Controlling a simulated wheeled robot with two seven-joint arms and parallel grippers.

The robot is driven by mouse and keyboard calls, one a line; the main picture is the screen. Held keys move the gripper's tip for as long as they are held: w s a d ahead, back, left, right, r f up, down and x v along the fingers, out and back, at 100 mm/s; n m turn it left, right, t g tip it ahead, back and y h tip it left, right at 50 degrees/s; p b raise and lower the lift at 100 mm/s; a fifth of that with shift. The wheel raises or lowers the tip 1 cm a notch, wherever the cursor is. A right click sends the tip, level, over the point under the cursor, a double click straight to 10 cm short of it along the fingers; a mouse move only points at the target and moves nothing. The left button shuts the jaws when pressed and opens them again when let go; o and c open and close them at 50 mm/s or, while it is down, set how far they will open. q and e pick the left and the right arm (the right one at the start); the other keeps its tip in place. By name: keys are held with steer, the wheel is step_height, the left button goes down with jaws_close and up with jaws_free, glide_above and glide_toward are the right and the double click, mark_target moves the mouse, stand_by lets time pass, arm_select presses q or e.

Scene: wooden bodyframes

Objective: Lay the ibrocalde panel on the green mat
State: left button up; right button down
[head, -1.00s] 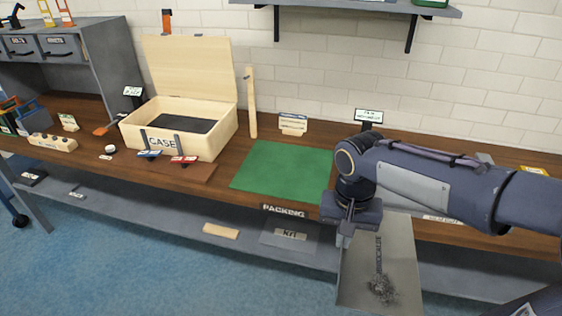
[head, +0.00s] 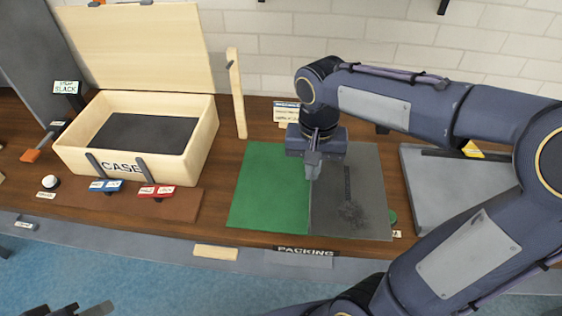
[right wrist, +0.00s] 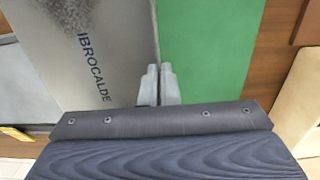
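The ibrocalde panel (head: 365,200) is a grey plate with a dark speckled patch; its name reads in the right wrist view (right wrist: 75,45). The green mat (head: 265,195) lies on the wooden bench; it also shows in the right wrist view (right wrist: 205,45). The panel overlaps the mat's right part in the head view. I cannot tell whether it touches the mat. My right gripper (head: 313,170) is shut on the panel's left edge; its fingers are close together in the right wrist view (right wrist: 158,85). A dark shape (head: 70,309) at bottom left may be my left gripper.
An open wooden case (head: 130,165) stands left of the mat, with red and blue items (head: 155,191) in front. A wooden post (head: 237,95) stands behind the mat. A grey tray (head: 450,185) lies to the right. A small green patch (head: 391,218) shows beside the panel.

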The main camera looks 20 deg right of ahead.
steer(key=w+a+f+p, duration=0.1)
steer(key=w+a+f, duration=0.25)
steer(key=w, duration=0.45)
glide_above(267, 181)
steer(key=f, duration=0.5)
steer(key=shift+s+d+f, duration=0.1)
steer(key=shift+s+d, duration=0.05)
steer(key=shift+s, duration=0.25)
steer(key=shift+w+f, duration=0.3)
steer(key=shift+f, duration=0.05)
step_height(267, 181, down, 4)
steer(key=shift+w+r, duration=0.15)
steer(key=shift+r, duration=0.1)
steer(key=shift+a+f, duration=0.1)
steer(key=shift+a, duration=0.1)
steer(key=c, duration=2.1)
jaws_free()
steer(key=shift+f, duration=0.1)
steer(key=shift+c, duration=0.2)
steer(key=o, duration=0.5)
steer(key=shift+c, duration=0.2)
